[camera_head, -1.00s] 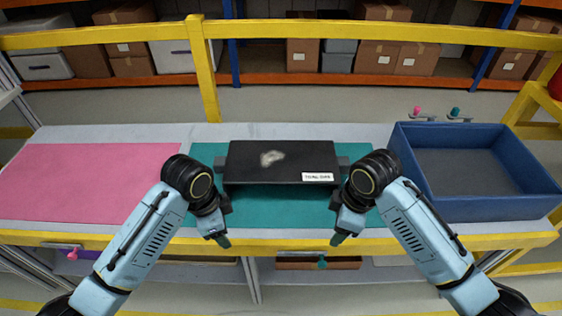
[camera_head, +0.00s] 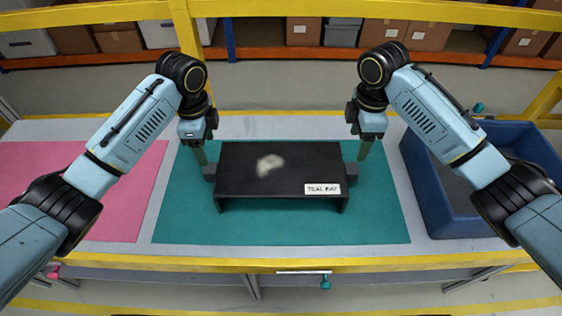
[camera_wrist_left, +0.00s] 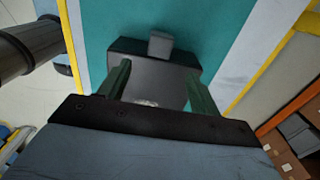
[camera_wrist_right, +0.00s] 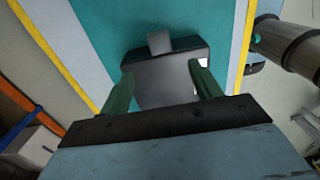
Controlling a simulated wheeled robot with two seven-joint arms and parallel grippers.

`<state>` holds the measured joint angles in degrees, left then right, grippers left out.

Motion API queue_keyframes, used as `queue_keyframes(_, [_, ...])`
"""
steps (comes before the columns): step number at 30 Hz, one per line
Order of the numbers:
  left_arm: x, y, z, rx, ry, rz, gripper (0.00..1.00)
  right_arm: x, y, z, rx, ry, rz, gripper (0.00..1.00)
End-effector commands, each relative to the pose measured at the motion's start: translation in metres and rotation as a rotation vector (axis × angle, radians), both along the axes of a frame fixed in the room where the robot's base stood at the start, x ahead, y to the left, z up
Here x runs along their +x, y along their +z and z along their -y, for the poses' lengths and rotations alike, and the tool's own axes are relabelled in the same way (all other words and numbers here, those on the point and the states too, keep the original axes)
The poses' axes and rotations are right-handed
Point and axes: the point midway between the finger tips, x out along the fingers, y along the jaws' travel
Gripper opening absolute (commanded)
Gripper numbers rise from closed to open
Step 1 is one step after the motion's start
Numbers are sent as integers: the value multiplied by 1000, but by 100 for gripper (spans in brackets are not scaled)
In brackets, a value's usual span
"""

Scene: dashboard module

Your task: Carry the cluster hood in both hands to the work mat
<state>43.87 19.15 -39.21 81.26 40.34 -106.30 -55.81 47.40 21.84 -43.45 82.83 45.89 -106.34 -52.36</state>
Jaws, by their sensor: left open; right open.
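The cluster hood (camera_head: 285,172) is a black, table-shaped piece with a pale smudge on top and a white label reading "TEAL BAY". It stands on the teal mat (camera_head: 380,220), with a grey tab at its left end (camera_head: 209,172) and at its right end (camera_head: 350,172). My left gripper (camera_head: 200,155) is open above the left tab. My right gripper (camera_head: 364,150) is open above the right tab. Both wrist views show a tab beyond the open fingers, in the left wrist view (camera_wrist_left: 160,45) and the right wrist view (camera_wrist_right: 159,42), with nothing between the fingertips.
A pink mat (camera_head: 120,200) lies to the left on the grey bench. A blue open bin (camera_head: 440,205) stands at the right, partly behind my right arm. A yellow rail (camera_head: 300,264) runs along the front edge, and another yellow rail crosses behind the bench.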

Motion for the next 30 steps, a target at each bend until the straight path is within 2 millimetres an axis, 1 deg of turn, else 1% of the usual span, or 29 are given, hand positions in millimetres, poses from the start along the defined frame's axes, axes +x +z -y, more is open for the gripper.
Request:
queue_keyframes(5, [0,-3,0,0,1,0,64,0,-3,0,0,-1,0,64])
queue_keyframes(8, [0,-12,0,0,1,-1,64,0,-12,0,0,-1,-1,64])
queue_keyframes(11, [-1,-28,0,0,2,-4,64,-1,-28,0,-1,-2,-3,64])
queue_keyframes(21, [-1,-94,0,0,2,-3,64,-1,-94,0,-1,-1,-3,64])
queue_keyframes(24, [-1,-110,0,0,2,-3,64,-1,-110,-1,0,-2,-2,64])
queue_keyframes(27, [-1,-122,1,0,1,-2,64,0,-122,-1,1,-1,0,64])
queue_keyframes(30, [0,-129,0,0,2,0,64,0,-130,0,0,-1,0,64])
